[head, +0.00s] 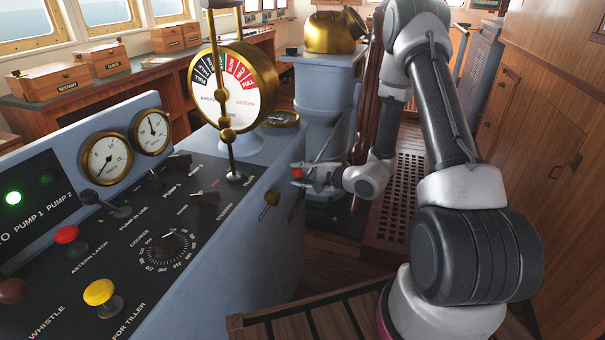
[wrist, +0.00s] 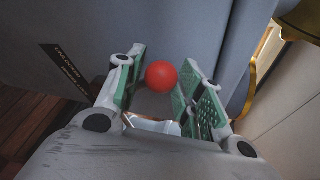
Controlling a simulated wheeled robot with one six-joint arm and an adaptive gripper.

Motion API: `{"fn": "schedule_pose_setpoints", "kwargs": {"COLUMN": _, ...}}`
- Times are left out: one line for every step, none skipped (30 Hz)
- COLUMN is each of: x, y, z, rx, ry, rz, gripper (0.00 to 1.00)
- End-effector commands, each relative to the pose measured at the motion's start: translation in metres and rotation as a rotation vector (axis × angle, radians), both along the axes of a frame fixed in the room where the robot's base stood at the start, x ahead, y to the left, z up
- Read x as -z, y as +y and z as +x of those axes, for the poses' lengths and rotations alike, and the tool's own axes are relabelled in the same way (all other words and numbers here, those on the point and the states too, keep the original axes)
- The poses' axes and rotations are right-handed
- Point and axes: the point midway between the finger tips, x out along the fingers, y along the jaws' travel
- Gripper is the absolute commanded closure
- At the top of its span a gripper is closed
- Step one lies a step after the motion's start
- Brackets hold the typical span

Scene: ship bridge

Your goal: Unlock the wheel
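A red ball knob (head: 298,173) is by the side of the blue-grey console, low and to the right of the brass lever. My gripper (head: 300,176) reaches it from the right. In the wrist view the red ball (wrist: 161,74) lies between the two fingertips (wrist: 162,82), with a narrow gap seen at the right finger; contact at the left one is unclear. The fingers are apart. The ball's stem is mostly hidden. The wooden wheel (head: 372,95) shows edge-on behind my arm, partly hidden by it.
A black label (wrist: 65,68) is on the console face, too small to read surely. The console (head: 255,240) carries an engine telegraph (head: 233,85), gauges and several knobs. A brass-topped binnacle (head: 333,32) stands behind. A wooden grating (head: 400,190) lies right of the wheel.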

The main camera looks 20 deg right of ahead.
Motion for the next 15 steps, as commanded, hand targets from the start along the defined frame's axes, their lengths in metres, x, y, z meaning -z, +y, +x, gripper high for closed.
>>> {"fn": "schedule_pose_setpoints", "kwargs": {"x": 0.0011, "y": 0.0012, "z": -0.0015, "rx": -0.002, "ry": 0.004, "rz": 0.000, "gripper": 0.52}}
{"fn": "schedule_pose_setpoints", "kwargs": {"x": 0.0011, "y": 0.0011, "z": -0.0013, "rx": -0.002, "ry": 0.003, "rz": 0.001, "gripper": 0.46}}
{"fn": "schedule_pose_setpoints", "kwargs": {"x": 0.0009, "y": 0.0009, "z": -0.0011, "rx": -0.001, "ry": 0.003, "rz": 0.000, "gripper": 0.45}}
{"fn": "schedule_pose_setpoints", "kwargs": {"x": 0.0009, "y": 0.0007, "z": -0.0010, "rx": -0.001, "ry": 0.003, "rz": 0.000, "gripper": 0.45}}
{"fn": "schedule_pose_setpoints", "kwargs": {"x": 0.0008, "y": 0.0005, "z": -0.0009, "rx": -0.001, "ry": 0.003, "rz": 0.001, "gripper": 0.45}}
{"fn": "schedule_pose_setpoints", "kwargs": {"x": 0.0007, "y": 0.0004, "z": -0.0008, "rx": 0.000, "ry": 0.003, "rz": 0.001, "gripper": 0.45}}
{"fn": "schedule_pose_setpoints", "kwargs": {"x": 0.0007, "y": 0.0002, "z": -0.0007, "rx": 0.000, "ry": 0.003, "rz": 0.001, "gripper": 0.45}}
{"fn": "schedule_pose_setpoints", "kwargs": {"x": 0.0006, "y": 0.0001, "z": -0.0006, "rx": 0.000, "ry": 0.003, "rz": 0.001, "gripper": 0.45}}
{"fn": "schedule_pose_setpoints", "kwargs": {"x": 0.0005, "y": 0.0000, "z": -0.0005, "rx": 0.001, "ry": 0.003, "rz": 0.002, "gripper": 0.45}}
{"fn": "schedule_pose_setpoints", "kwargs": {"x": 0.0006, "y": 0.0000, "z": -0.0004, "rx": 0.001, "ry": 0.003, "rz": 0.001, "gripper": 0.45}}
{"fn": "schedule_pose_setpoints", "kwargs": {"x": 0.0004, "y": -0.0003, "z": -0.0006, "rx": 0.001, "ry": 0.003, "rz": 0.001, "gripper": 0.45}}
{"fn": "schedule_pose_setpoints", "kwargs": {"x": 0.0001, "y": -0.0010, "z": -0.0011, "rx": 0.001, "ry": 0.003, "rz": 0.001, "gripper": 0.45}}
{"fn": "schedule_pose_setpoints", "kwargs": {"x": -0.0003, "y": -0.0020, "z": -0.0021, "rx": 0.002, "ry": 0.003, "rz": 0.001, "gripper": 0.45}}
{"fn": "schedule_pose_setpoints", "kwargs": {"x": -0.0008, "y": -0.0035, "z": -0.0037, "rx": 0.003, "ry": 0.003, "rz": 0.001, "gripper": 0.45}}
{"fn": "schedule_pose_setpoints", "kwargs": {"x": -0.0019, "y": -0.0063, "z": -0.0070, "rx": 0.004, "ry": 0.003, "rz": 0.001, "gripper": 0.45}}
